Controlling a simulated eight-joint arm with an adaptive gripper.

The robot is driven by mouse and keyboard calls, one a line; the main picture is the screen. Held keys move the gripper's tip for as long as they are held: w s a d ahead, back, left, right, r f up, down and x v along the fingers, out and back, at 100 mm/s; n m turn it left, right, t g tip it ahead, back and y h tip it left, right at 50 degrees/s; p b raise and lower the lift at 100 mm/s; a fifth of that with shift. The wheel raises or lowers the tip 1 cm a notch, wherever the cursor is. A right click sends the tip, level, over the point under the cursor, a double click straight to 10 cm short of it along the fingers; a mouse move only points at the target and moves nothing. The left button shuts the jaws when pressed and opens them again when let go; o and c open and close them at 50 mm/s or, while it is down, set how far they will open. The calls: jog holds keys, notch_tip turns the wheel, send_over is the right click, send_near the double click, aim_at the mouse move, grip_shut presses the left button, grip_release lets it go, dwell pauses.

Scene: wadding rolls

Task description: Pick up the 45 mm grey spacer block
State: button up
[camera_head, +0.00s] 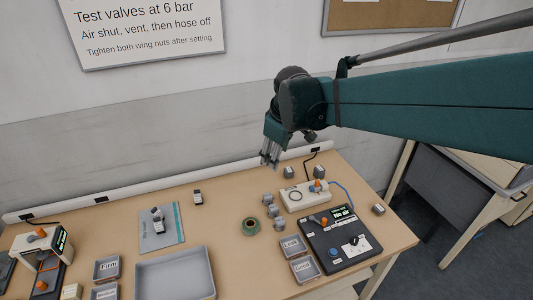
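Several small grey blocks stand on the wooden table. One grey block (289,172) and another grey block (319,172) are at the back right. A third grey block (378,209) is near the right edge. Their labels are too small to read, so I cannot tell which is the 45 mm spacer. Grey pieces with pale tops also show left of centre, one on the table (197,197) and one on a mat (158,214). My gripper (269,163) hangs above the back of the table, pointing down. Its fingers look apart, with nothing visible between them.
A black test unit (338,226) and a pale fixture (304,196) stand at the right. Small grey cylinders (272,210) and a green tape ring (250,226) lie near the middle. A grey tray (174,278) and labelled bins (107,268) are in front. A white trunking runs behind.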

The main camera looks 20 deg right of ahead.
jog(key=w+d+f+n+g, duration=0.15)
jog(key=w+d+f, duration=0.25)
jog(key=w, duration=0.4)
jog(key=n+g, duration=0.3)
jog(key=n, duration=0.5)
send_over(287, 170)
notch_tip(287, 170, down, 23)
jog(key=shift+r, duration=0.1)
jog(key=shift+w+d+f+n, duration=0.1)
jog(key=shift+d+f+n, duration=0.15)
jog(key=shift+f, duration=0.15)
jog(key=shift+f, duration=1.25)
jog(key=shift+a+f+b, duration=0.15)
jog(key=shift+f+b, duration=0.2)
jog(key=shift+f, duration=2.25)
